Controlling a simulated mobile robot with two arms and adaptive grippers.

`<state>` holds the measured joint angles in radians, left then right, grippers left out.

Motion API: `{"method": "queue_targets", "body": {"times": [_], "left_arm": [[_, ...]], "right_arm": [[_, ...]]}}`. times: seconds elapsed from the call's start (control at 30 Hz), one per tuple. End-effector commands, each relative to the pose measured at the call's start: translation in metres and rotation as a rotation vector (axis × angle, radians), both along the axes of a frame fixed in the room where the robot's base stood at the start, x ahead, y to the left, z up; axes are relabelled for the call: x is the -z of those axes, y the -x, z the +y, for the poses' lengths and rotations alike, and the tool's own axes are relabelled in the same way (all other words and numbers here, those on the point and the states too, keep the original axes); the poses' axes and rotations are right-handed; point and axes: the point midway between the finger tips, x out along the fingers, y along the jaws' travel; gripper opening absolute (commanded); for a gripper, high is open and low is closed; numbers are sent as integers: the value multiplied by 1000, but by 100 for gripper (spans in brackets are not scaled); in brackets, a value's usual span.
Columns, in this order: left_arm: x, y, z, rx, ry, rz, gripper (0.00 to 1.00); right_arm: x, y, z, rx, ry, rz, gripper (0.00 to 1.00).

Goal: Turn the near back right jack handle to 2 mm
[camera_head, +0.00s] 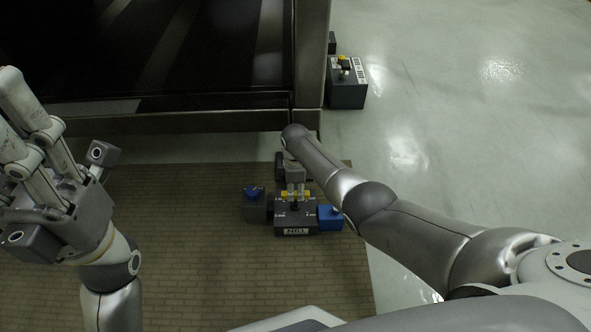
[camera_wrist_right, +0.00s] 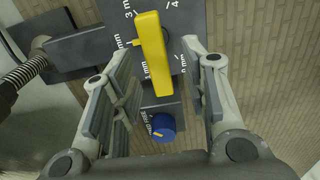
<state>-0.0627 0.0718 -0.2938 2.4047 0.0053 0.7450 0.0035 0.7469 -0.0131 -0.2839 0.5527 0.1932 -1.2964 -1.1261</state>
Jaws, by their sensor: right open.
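The near jack (camera_head: 297,218) is a dark grey block on the brown mat. Its yellow handle (camera_head: 291,194) is partly hidden under my right gripper (camera_head: 295,182). In the right wrist view the yellow handle (camera_wrist_right: 151,50) lies over a dark dial face with white mm marks, its small side pointer toward the left. My right gripper's fingers (camera_wrist_right: 160,65) are open, one on each side of the handle, with gaps visible; contact cannot be seen. My left gripper (camera_head: 45,165) is at the far left, away from the jack; its finger opening is unclear.
A blue knob (camera_wrist_right: 160,128) sits below the handle in the right wrist view. Blue parts flank the jack at its left (camera_head: 254,192) and right (camera_head: 330,217). A dark framed structure (camera_head: 200,121) stands behind. Another jack (camera_head: 346,95) stands beyond. The mat (camera_head: 180,280) is otherwise clear.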

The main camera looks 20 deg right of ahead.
Motion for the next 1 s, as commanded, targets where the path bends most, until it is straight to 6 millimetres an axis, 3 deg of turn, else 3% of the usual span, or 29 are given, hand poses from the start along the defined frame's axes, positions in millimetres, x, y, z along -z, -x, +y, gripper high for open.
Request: {"method": "queue_targets", "body": {"times": [0.63, 1.0], "left_arm": [[0, 0, 0, 0, 1, 1, 41], [0, 0, 0, 0, 1, 1, 41]], "right_arm": [[-85, 3, 1, -2, -1, 0, 41], [-99, 4, 1, -1, -2, 4, 41]]}}
